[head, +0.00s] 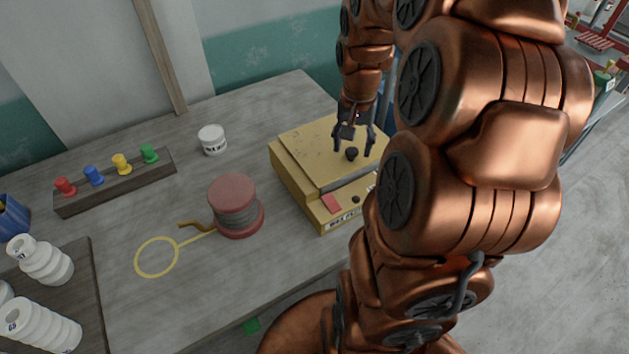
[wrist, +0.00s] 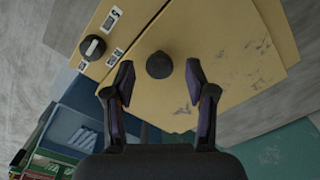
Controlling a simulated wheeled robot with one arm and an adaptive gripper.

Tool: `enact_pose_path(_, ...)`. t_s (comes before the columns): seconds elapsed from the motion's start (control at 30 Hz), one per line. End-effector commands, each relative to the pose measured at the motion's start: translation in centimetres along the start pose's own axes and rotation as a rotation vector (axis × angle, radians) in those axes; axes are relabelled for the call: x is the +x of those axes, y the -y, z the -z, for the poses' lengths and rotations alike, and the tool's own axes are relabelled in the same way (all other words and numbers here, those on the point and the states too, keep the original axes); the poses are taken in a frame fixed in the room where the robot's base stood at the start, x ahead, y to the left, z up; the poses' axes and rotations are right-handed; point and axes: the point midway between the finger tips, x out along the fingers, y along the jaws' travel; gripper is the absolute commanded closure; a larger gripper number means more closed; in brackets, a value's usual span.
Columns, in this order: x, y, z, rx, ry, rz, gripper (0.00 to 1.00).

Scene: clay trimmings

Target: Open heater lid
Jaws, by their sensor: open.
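The heater (head: 310,200) is a yellow box on the table, with a flat yellow lid (head: 310,150) lying on top, scuffed in places. A round black knob (head: 351,154) stands on the lid near its right edge; in the wrist view the knob (wrist: 159,65) sits just beyond and between my fingertips. My gripper (head: 353,144) is open above the lid, a finger on each side of the knob, pointing down. In the wrist view my gripper (wrist: 159,93) holds nothing. My arm hides the heater's right part in the head view.
A red-flanged spool (head: 233,205) stands left of the heater. A white jar (head: 212,140) stands behind it. A wooden rack (head: 118,184) with coloured pegs and several white stacked pieces (head: 42,260) are at the left. A dial (wrist: 93,47) is on the heater's front.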

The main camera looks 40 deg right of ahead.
Motion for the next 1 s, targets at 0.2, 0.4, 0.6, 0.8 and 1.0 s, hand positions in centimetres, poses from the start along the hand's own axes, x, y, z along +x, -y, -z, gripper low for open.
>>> enact_pose_path(0.2, -1.8, 0.0, 0.1, 0.001, -0.004, 0.001, 0.44)
enact_pose_path(0.4, -3.6, 0.0, 0.1, 0.002, -0.001, 0.000, 0.44)
enact_pose_path(0.6, -5.5, 0.0, 0.1, 0.002, -0.001, 0.000, 0.44)
enact_pose_path(0.8, -7.0, -0.1, 0.0, 0.001, 0.001, -0.001, 0.44)
enact_pose_path(1.0, -6.8, 0.9, -1.7, -0.056, 0.011, -0.005, 0.44)
